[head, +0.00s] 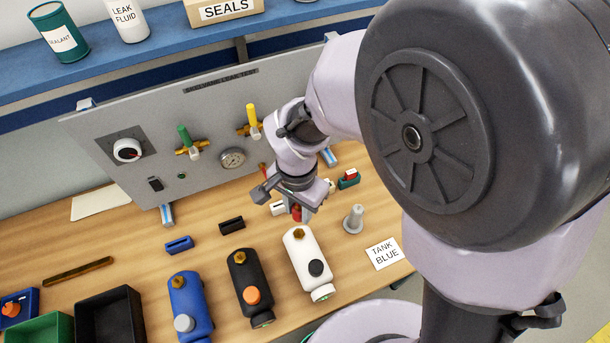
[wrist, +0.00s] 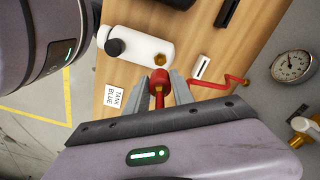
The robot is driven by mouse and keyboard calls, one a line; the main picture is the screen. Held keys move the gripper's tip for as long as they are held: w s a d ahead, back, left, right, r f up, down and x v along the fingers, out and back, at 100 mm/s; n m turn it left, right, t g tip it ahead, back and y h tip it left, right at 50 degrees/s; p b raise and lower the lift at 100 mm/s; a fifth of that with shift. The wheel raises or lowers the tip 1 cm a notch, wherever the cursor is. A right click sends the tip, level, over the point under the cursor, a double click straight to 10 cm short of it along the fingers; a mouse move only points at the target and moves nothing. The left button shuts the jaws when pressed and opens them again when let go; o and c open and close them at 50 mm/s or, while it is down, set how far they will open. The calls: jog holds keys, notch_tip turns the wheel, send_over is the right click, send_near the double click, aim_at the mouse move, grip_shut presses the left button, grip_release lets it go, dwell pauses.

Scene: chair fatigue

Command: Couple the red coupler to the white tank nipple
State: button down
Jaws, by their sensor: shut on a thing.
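The white tank (head: 309,270) lies on the wooden bench, with a dark round cap and a brass nipple (head: 298,233) at its far end. It also shows in the wrist view (wrist: 138,47), with its nipple (wrist: 160,60) at the end nearest my gripper. My gripper (wrist: 160,92) is shut on the red coupler (wrist: 159,76). In the head view the coupler (head: 297,214) shows just beyond the nipple, partly hidden by my gripper (head: 301,211). In the wrist view coupler and nipple look close, with a small gap; their height difference cannot be told.
A black tank (head: 250,290) and a blue tank (head: 189,306) lie left of the white one. A grey post (head: 354,219) and a "TANK BLUE" card (head: 384,253) are to its right. A grey gauge panel (head: 215,130) stands behind.

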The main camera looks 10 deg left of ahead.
jog(key=shift+f+b, duration=0.55)
jog(key=shift+b, duration=0.05)
jog(key=b, duration=0.4)
send_over(299, 230)
notch_tip(299, 230, down, 5)
jog(key=shift+r, duration=0.1)
jog(key=shift+f+b, duration=1.4)
jog(key=shift+b, duration=0.45)
dwell(0.5)
jog(key=c, duration=1)
grip_release()
jog(key=shift+r, duration=0.1)
notch_tip(299, 230, up, 17)
jog(key=p, duration=0.5)
jog(key=shift+r, duration=0.15)
